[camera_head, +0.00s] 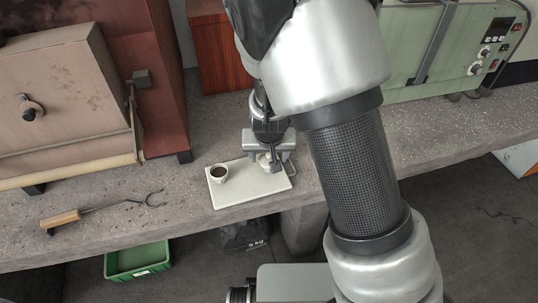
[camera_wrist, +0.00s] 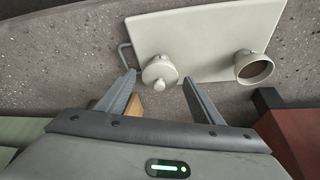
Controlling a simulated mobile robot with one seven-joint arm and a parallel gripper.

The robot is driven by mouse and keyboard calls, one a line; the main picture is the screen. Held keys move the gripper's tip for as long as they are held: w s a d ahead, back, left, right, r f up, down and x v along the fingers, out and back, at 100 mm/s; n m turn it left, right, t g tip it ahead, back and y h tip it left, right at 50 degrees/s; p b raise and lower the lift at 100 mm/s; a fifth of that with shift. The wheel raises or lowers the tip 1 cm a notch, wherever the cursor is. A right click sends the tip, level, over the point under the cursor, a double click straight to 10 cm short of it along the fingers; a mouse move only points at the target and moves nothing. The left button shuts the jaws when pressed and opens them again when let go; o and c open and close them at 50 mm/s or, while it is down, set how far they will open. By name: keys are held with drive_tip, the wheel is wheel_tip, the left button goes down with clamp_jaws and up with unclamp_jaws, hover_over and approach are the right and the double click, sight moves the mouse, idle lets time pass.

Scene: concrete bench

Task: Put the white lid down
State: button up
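The white lid (camera_wrist: 161,71) is round and pale with a small knob, and shows in the wrist view between my fingertips. It appears to sit on a small cup on the pale rectangular tray (camera_wrist: 205,20); the cup's body is mostly hidden. My gripper (camera_wrist: 159,78) is open, one finger on each side of the lid, with visible gaps. In the head view my gripper (camera_head: 264,160) is low over the right part of the tray (camera_head: 240,196), partly hiding the lid there. An open cup (camera_wrist: 254,67) with a dark inside stands on the tray, also visible in the head view (camera_head: 218,173).
The tray lies near the front edge of the concrete bench (camera_head: 190,195). A two-pronged fork with a wooden handle (camera_head: 62,220) lies to the left. A red-brown cabinet (camera_head: 120,40) and a green machine (camera_head: 430,50) stand behind. A green crate (camera_head: 138,261) is below.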

drive_tip(key=shift+r+p, duration=0.35)
drive_tip(key=shift+r, duration=0.15)
drive_tip(key=s+d+r+y+p, duration=0.15)
drive_tip(key=s+r, duration=0.25)
drive_tip(key=r, duration=0.4)
drive_tip(key=s+d+r+p, duration=0.2)
drive_tip(key=s+d+r, duration=0.15)
drive_tip(key=r, duration=0.55)
drive_tip(key=s+d+r+y+p, duration=0.15)
drive_tip(key=s+r, duration=0.25)
drive_tip(key=r, duration=0.4)
drive_tip(key=s+d+r+t+h, duration=0.1)
drive_tip(key=s+d+r+h, duration=0.2)
drive_tip(key=s+d+r, duration=0.4)
drive_tip(key=s, duration=0.3)
drive_tip(key=shift+d+r, duration=0.25)
drive_tip(key=shift+d, duration=0.1)
drive_tip(key=shift+s, duration=0.1)
drive_tip(key=shift+c, duration=0.2)
